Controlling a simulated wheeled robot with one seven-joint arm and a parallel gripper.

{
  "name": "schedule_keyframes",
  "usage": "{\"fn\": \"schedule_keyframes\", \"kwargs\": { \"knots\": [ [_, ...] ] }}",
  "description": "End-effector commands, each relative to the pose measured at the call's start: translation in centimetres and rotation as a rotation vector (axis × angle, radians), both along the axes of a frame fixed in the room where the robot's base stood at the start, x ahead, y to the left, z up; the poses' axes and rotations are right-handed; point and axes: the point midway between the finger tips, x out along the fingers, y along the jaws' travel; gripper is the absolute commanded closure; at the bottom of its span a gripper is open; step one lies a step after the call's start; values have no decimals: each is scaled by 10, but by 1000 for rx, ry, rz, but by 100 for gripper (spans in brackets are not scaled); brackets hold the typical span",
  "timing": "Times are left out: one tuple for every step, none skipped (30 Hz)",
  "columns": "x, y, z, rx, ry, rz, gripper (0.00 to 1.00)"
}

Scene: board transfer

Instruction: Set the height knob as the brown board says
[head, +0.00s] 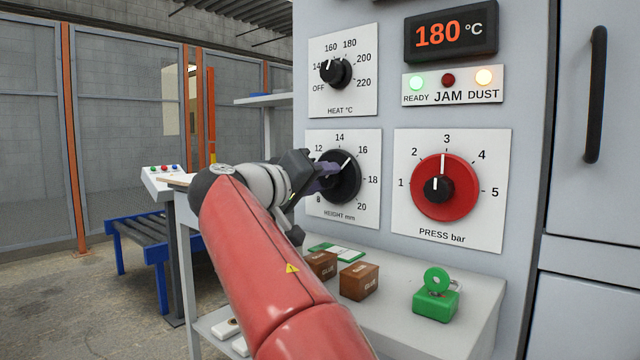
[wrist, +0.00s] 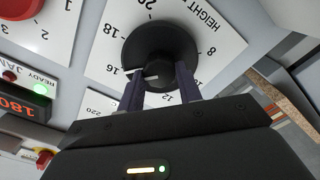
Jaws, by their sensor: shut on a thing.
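The height knob (head: 347,180) is a round black dial on a white plate marked from 8 to 20 mm. Its white pointer slants up and right, toward 16. In the wrist view the knob (wrist: 160,45) shows its white line close to the 16 mark. My gripper (head: 326,176) reaches the knob from the left. In the wrist view its two dark fingers (wrist: 159,84) are shut on the knob's raised middle, one on each side. The arm covers the dial's left part, including the 10 mark. No brown board with readable writing shows.
The heat knob (head: 336,72) sits above, the red press dial (head: 445,187) to the right. A display (head: 437,34) reads 180 °C; ready and dust lamps glow. Brown glue boxes (head: 359,281) and a green object (head: 436,304) stand on the shelf below.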

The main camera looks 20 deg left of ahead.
Motion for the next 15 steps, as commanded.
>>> {"fn": "schedule_keyframes", "kwargs": {
  "knots": [
    [0, 1, -3, 9, -1, -1, 88],
    [0, 1, -3, 14, -3, -1, 88],
    [0, 0, -2, 20, -5, -1, 88],
    [0, 0, -2, 22, -6, -1, 88],
    [0, 0, -2, 25, -7, -2, 88],
    [0, 0, -2, 27, -7, -2, 88],
    [0, 0, -2, 29, -8, -2, 88],
    [0, 0, -2, 30, -9, -2, 88],
    [0, 0, -2, 30, -8, -2, 88],
    [0, 0, -2, 31, -8, -2, 88],
    [0, 0, -2, 31, -8, -2, 88],
    [0, 0, -2, 31, -8, -2, 88],
    [0, 0, -2, 30, -8, -2, 88],
    [0, 0, -2, 30, -8, -2, 88],
    [0, 0, -2, 30, -8, -2, 88]
  ]
}}
